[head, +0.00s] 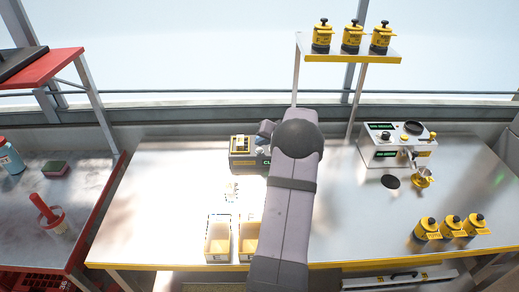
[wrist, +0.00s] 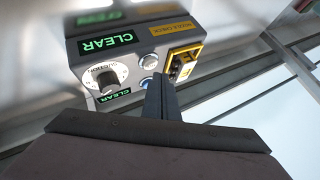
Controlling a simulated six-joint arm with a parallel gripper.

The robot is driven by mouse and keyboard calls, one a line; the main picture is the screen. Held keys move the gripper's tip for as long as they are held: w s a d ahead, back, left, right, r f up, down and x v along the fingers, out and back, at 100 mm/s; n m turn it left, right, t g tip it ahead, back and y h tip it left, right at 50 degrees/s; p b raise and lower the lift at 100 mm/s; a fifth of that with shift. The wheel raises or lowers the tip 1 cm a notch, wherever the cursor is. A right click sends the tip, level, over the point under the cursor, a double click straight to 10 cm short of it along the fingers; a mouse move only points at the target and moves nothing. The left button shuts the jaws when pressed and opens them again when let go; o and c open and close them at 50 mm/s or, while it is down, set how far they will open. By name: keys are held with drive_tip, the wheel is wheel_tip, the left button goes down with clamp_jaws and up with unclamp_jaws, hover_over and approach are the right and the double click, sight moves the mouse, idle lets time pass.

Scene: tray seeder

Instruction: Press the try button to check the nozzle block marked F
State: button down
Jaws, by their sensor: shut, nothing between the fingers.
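The seeder control box (wrist: 130,28) is grey, with a dial (wrist: 105,80) marked suction and green displays reading CLEAR (wrist: 107,43). A round pale button (wrist: 150,62) sits on its face, with a blue-rimmed round part (wrist: 147,82) close by. A dark block (wrist: 182,68) sits in the box's yellow-framed seat; I cannot read a letter on it. My gripper (wrist: 158,82) is shut and empty, its tips right by the two round parts; I cannot tell whether they touch. In the head view the box (head: 240,162) is partly hidden by my arm.
A machine (head: 385,150) stands at the right, with yellow canisters (head: 452,226) in front. More canisters stand on a yellow shelf (head: 355,59). The bench left of the box is clear.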

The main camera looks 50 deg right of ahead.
sight(261, 153)
drive_tip(key=shift+r+p, duration=1.2)
drive_tip(key=shift+r, duration=1.35)
drive_tip(key=s+a+f+n+g+y, duration=0.1)
drive_tip(key=a+n+g+y, duration=0.15)
drive_tip(key=a, duration=1.35)
drive_tip(key=s+a+n+g+y, duration=0.1)
drive_tip(key=a+n+g, duration=0.15)
drive_tip(key=a, duration=1.25)
drive_tip(key=s+a+f+n+g+h, duration=0.1)
drive_tip(key=s+a+n+g, duration=0.1)
drive_tip(key=s+a, duration=0.5)
drive_tip(key=s+a+f+n+g+h, duration=0.1)
drive_tip(key=s+a+f+n+g, duration=0.1)
drive_tip(key=s+a, duration=0.6)
drive_tip(key=s+n, duration=0.1)
drive_tip(key=s, duration=0.5)
drive_tip(key=shift+n, duration=0.4)
